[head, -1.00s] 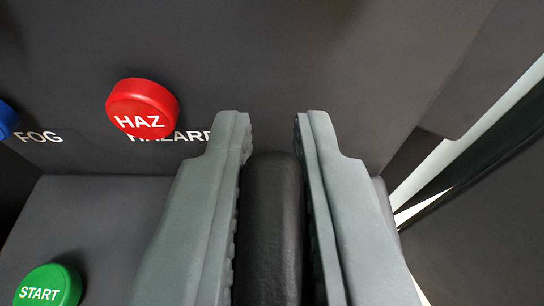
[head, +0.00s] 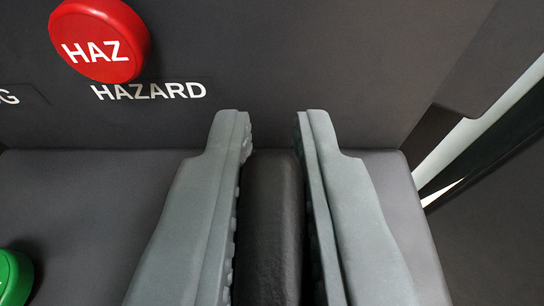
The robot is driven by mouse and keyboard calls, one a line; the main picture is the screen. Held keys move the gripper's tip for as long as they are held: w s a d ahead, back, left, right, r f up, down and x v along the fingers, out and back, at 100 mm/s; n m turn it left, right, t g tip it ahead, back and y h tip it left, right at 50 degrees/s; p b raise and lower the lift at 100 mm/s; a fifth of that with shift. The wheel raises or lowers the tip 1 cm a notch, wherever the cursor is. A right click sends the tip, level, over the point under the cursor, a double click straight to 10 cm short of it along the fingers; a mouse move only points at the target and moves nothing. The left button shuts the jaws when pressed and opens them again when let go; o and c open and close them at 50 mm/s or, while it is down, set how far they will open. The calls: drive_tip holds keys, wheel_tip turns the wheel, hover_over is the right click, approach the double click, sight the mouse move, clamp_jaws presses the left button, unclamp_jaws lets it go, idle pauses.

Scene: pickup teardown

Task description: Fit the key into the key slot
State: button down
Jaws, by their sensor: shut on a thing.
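My gripper (head: 273,130) is in the lower middle of the head view, its two grey fingers upright on either side of a black, rounded block. The fingers are shut on this block, which looks like the head of the key (head: 273,230). The rest of the key is hidden below the block and fingers. The key slot cannot be made out in this view.
A red HAZ button (head: 100,40) sticks out of the dark upright panel (head: 350,70) at upper left, above a HAZARD label (head: 148,91). A green button (head: 12,278) is at the lower left on the dark ledge (head: 90,200). A pale strip (head: 490,115) runs along the right.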

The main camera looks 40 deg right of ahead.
drive_tip(key=c, duration=1.3)
unclamp_jaws()
drive_tip(key=shift+c, duration=0.2)
drive_tip(key=v, duration=1.7)
drive_tip(key=shift+s+a+r, duration=0.1)
drive_tip(key=shift+s+r, duration=0.05)
drive_tip(key=shift+s, duration=0.05)
